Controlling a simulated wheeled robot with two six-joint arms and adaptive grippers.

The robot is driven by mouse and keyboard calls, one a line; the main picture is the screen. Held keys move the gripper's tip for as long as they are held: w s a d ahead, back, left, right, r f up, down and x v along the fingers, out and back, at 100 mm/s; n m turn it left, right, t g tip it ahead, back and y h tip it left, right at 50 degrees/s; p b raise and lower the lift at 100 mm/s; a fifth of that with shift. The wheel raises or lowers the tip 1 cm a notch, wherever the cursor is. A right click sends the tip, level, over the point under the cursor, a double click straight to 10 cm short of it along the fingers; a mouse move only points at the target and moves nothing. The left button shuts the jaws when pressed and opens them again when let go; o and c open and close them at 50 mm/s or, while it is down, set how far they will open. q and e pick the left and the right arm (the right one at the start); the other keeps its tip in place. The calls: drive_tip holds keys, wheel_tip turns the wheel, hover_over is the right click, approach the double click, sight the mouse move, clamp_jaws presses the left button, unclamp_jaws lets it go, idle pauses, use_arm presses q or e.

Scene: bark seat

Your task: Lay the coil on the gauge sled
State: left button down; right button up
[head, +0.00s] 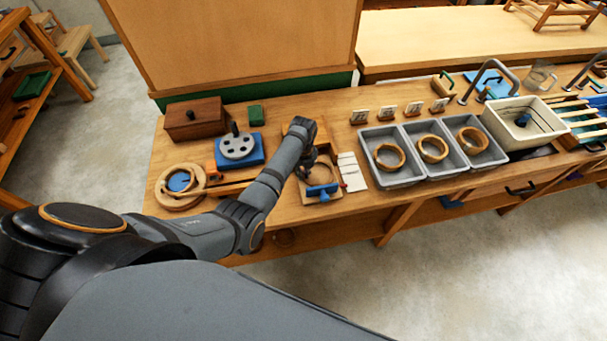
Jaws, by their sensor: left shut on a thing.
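My left arm reaches in from the left over the bench. Its dark gripper (306,170) points down above a small wooden frame with a blue part (322,190), which looks like the gauge sled. The gripper is shut on a tan bark coil (324,173), partly hidden by the fingers and wrist. The coil is over the sled's area; I cannot tell whether it touches the sled. Other coils lie in three grey bins: one in the left bin (388,156), one in the middle bin (432,148), one in the right bin (472,140). My right gripper is not in view.
White cards (350,172) lie just right of the sled. To the left are a round wooden fixture (161,190), a blue block with a grey disc (240,148) and a brown box (194,119). A white basin (497,121) stands right of the bins.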

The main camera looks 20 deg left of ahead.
use_arm(q)
drive_tip(key=shift+a+f, duration=0.15)
drive_tip(key=c, duration=1.7)
unclamp_jaws()
drive_tip(key=shift+s+a, duration=0.1)
drive_tip(key=shift+o, duration=1.4)
drive_tip(key=shift+r, duration=0.5)
wheel_tip(320, 180, up, 11)
drive_tip(key=shift+r, duration=0.15)
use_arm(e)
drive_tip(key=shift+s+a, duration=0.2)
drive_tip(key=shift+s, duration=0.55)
